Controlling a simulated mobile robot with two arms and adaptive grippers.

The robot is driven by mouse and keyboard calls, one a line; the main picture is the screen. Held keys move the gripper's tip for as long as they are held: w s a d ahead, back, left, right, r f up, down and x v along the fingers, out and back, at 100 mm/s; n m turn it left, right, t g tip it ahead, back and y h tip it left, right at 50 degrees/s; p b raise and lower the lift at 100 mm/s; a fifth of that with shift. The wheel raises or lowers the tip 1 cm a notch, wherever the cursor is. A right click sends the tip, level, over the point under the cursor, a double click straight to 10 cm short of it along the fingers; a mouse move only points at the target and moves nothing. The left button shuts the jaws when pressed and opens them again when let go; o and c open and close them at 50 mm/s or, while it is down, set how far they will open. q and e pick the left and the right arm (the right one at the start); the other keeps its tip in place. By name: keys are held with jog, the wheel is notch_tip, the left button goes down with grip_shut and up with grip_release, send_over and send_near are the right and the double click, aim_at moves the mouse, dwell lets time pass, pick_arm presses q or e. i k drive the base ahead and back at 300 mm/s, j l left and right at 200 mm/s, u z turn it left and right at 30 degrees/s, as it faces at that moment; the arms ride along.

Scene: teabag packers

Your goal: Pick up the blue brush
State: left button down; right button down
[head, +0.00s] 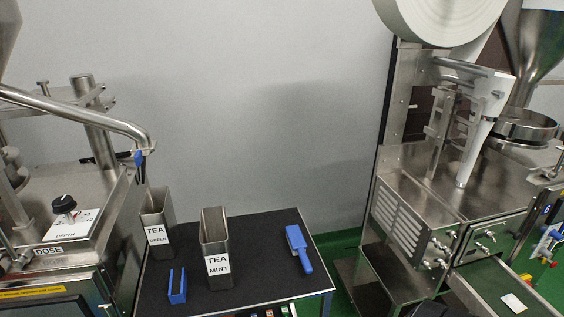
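The blue brush (304,261) lies on the black top of a small table (260,260), near its right edge. Its blue handle points toward the front and its wider head, with a grey part, points toward the back. Nothing touches the brush and it is in full view. Neither of my grippers can be made out in the head view.
Metal bins labelled TEA GREEN (157,220) and TEA MINT (216,250) stand left of the brush. A blue U-shaped item (177,287) is at the front left. Machines flank the table, with DOSE (49,251) at left and a packing machine (440,200) at right.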

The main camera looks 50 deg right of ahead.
aim_at(297, 244)
jog(key=z, duration=1.6)
jog(key=k, duration=0.05)
